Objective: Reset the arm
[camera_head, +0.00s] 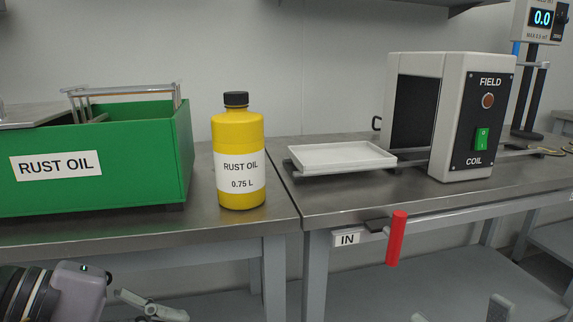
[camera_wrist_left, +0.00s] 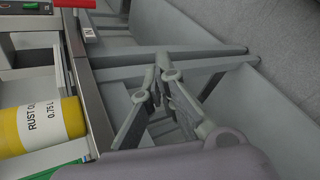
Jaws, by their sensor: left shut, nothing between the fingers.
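My left gripper (camera_head: 178,314) is at the lower left of the head view, below the front edge of the left bench. In the left wrist view its fingers (camera_wrist_left: 160,72) come together at the tips, shut with nothing between them. My right gripper (camera_head: 459,312) shows only as two separate fingertips at the bottom edge of the head view, apart and empty; the rest of it is out of frame.
A green rust oil tank (camera_head: 130,160) and a yellow rust oil bottle (camera_head: 238,150) stand on the left bench (camera_head: 150,235). On the right bench (camera_head: 350,208) are a white tray (camera_head: 340,156), a field coil (camera_head: 460,115) and a red handle (camera_head: 396,238) at the front edge.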

